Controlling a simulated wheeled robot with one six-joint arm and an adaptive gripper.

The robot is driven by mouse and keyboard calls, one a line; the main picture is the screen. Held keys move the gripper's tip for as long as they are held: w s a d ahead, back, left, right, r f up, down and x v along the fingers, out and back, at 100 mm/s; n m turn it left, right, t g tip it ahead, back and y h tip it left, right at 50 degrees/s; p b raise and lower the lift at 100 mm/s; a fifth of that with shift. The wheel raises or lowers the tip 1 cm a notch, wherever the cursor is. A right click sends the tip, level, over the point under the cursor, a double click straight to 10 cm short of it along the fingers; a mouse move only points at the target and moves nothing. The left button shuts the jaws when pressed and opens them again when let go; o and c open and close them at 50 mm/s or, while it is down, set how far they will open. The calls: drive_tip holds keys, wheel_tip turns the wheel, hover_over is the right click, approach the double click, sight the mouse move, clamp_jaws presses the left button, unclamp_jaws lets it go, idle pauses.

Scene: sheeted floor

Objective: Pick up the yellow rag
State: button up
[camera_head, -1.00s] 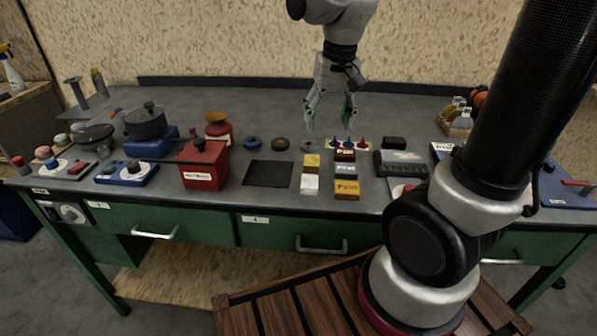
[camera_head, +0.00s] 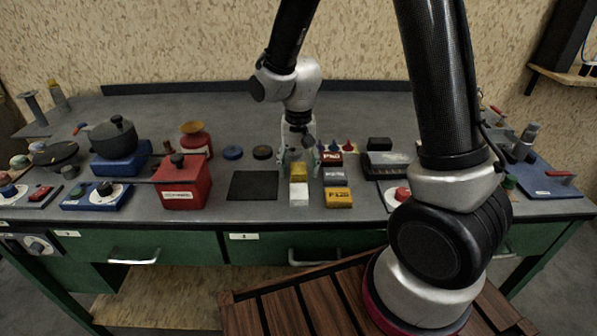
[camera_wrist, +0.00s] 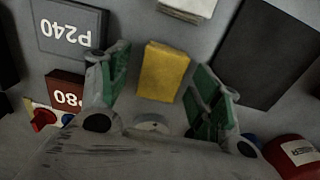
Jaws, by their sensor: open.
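The yellow rag (camera_head: 299,172) is a small folded rectangular pad lying on the grey bench top, just behind a white block (camera_head: 299,194). In the wrist view the rag (camera_wrist: 163,72) shows in the middle, between the green-padded fingers. My gripper (camera_head: 300,164) is low over the bench at the rag, pointing down. In the wrist view my gripper (camera_wrist: 160,68) is open, with one finger on each side of the rag and a visible gap on both sides. Whether the fingertips touch the bench cannot be told.
A black mat (camera_head: 254,185) lies left of the rag. Sanding blocks lie close on the right: a P240 grey one (camera_head: 335,175), a yellow P120 one (camera_head: 338,197) and a dark red P80 one (camera_head: 331,159). A red box (camera_head: 183,187) stands farther left.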

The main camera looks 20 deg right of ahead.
sight(298, 167)
drive_tip(key=shift+f, duration=0.15)
drive_tip(key=shift+c, duration=0.3)
drive_tip(key=c, duration=1)
drive_tip(key=shift+c, duration=0.2)
wheel_tip(298, 167, up, 10)
